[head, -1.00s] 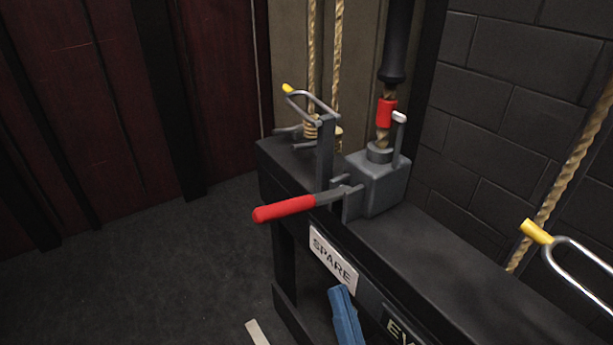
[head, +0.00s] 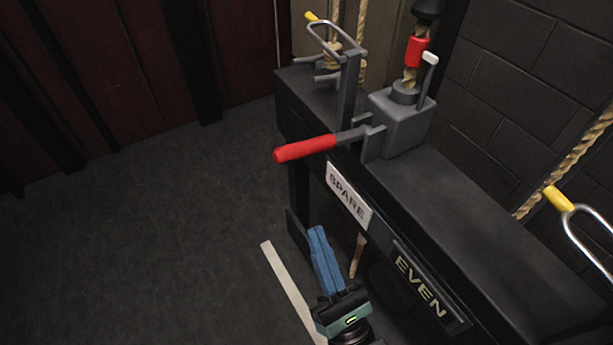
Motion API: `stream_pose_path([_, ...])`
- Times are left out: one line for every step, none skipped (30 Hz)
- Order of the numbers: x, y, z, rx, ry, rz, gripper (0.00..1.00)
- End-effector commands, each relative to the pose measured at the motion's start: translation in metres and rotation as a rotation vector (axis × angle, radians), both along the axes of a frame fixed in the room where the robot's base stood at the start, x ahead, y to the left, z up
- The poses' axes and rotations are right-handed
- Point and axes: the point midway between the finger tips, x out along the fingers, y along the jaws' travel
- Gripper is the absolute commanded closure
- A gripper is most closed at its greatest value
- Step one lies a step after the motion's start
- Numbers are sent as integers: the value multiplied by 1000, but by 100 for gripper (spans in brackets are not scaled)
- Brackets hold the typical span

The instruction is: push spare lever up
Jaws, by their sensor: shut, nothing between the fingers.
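The spare lever (head: 304,148) has a red handle that sticks out to the left, roughly level, from a grey block (head: 401,122) on the black rail. A white SPARE label (head: 348,196) is on the rail's front below it. My gripper (head: 317,232) is at the lower middle, its blue fingers together and empty, pointing up the picture. Its fingertips are below the red handle in the picture and apart from it.
The black rail (head: 455,215) runs from upper left to lower right, with an EVEN sign (head: 421,286) on its front. A metal loop with a yellow tip (head: 557,199) stands at the right, near a rope (head: 570,157). The dark floor (head: 150,240) at left is clear, apart from a pale strip (head: 288,287).

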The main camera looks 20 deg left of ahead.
Motion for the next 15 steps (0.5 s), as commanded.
stream_pose_path([6, 7, 8, 0, -5, 3, 100])
stream_pose_path([10, 11, 12, 0, -5, 3, 100])
stream_pose_path([15, 16, 17, 0, -5, 3, 100])
stream_pose_path([19, 20, 20, 0, -5, 3, 100])
stream_pose_path([23, 24, 24, 0, -6, 4, 100])
stream_pose_path([28, 29, 29, 1, -5, 4, 100])
stream_pose_path([32, 32, 33, 0, -5, 3, 100])
stream_pose_path([35, 36, 36, 0, -5, 3, 100])
stream_pose_path([39, 40, 41, 0, -4, 4, 100])
stream_pose_path([41, 40, 46, 0, -3, 0, 100])
stream_pose_path([41, 39, 52, 0, -5, -1, 100])
stream_pose_path([43, 39, 58, 1, -4, -1, 100])
stream_pose_path([44, 39, 62, 0, -4, -1, 100])
stream_pose_path([44, 39, 65, 0, -3, -1, 100])
stream_pose_path([45, 39, 69, 0, -3, -1, 100])
